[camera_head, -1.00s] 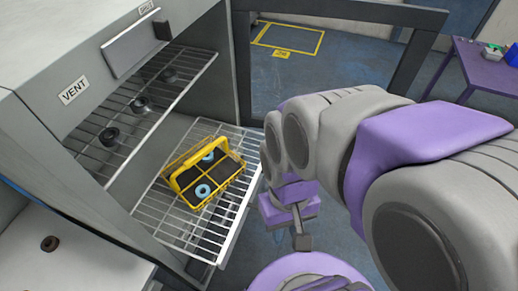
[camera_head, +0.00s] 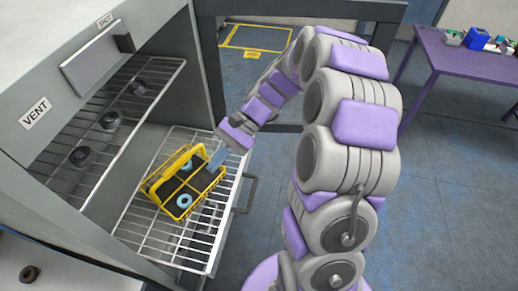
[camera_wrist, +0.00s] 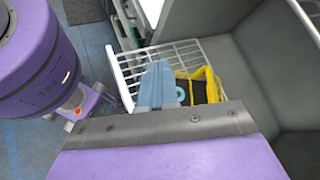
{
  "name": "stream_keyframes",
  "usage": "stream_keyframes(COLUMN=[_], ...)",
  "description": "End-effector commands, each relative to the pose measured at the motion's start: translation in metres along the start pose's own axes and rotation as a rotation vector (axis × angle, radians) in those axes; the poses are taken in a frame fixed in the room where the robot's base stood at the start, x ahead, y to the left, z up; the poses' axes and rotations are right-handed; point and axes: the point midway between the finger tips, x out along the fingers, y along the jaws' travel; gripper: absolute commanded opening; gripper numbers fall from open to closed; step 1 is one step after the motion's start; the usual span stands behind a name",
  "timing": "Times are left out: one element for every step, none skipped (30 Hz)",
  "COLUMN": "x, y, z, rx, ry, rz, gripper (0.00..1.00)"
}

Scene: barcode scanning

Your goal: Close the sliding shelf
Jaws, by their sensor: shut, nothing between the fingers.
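The white wire sliding shelf (camera_head: 165,240) sticks out of the grey cabinet at its lower level, and it also shows in the wrist view (camera_wrist: 125,75). A dark handle (camera_head: 247,196) is on its outer edge. A yellow caddy (camera_head: 158,178) with blue rings in it sits on the shelf. In the wrist view the caddy (camera_wrist: 212,80) is partly hidden behind my gripper. My gripper (camera_head: 216,162) is shut and empty, with its blue fingers beside the caddy's right end, over the shelf in the picture. Its fingers show in the wrist view (camera_wrist: 157,85). I cannot tell whether they touch anything.
The upper wire shelf (camera_head: 130,72) inside the cabinet holds several dark round parts. The cabinet's open door frame (camera_head: 290,8) stands behind my arm. A purple table (camera_head: 450,65) with small items is at the right back. Blue floor (camera_head: 440,190) to the right is clear.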

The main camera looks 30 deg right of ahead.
Motion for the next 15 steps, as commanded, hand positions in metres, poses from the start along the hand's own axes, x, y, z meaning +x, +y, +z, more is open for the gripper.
stream_keyframes(x=[-0.006, -0.009, -0.015, -0.019, -0.023, -0.029, -0.033, -0.037, -0.043, -0.048, -0.052, -0.058, -0.063, -0.067, -0.073], y=[-0.003, -0.005, -0.007, -0.008, -0.009, -0.010, -0.010, -0.009, -0.008, -0.007, -0.006, -0.002, 0.000, 0.004, 0.008], z=[-0.015, -0.023, -0.034, -0.042, -0.051, -0.062, -0.071, -0.080, -0.092, -0.102, -0.112, -0.124, -0.134, -0.143, -0.156], rx=[0.035, 0.056, 0.081, 0.100, 0.119, 0.144, 0.163, 0.183, 0.209, 0.227, 0.246, 0.270, 0.289, 0.309, 0.333], ry=[-0.019, -0.033, -0.049, -0.059, -0.071, -0.084, -0.095, -0.106, -0.118, -0.125, -0.133, -0.144, -0.153, -0.163, -0.174], rz=[-0.048, -0.074, -0.113, -0.140, -0.168, -0.204, -0.233, -0.260, -0.299, -0.327, -0.355, -0.391, -0.420, -0.446, -0.484], gripper=[0.00, 0.00, 0.00, 0.00, 0.00, 0.00, 0.00, 0.00, 0.00, 0.00, 0.00, 0.00, 0.00, 0.00, 0.00])
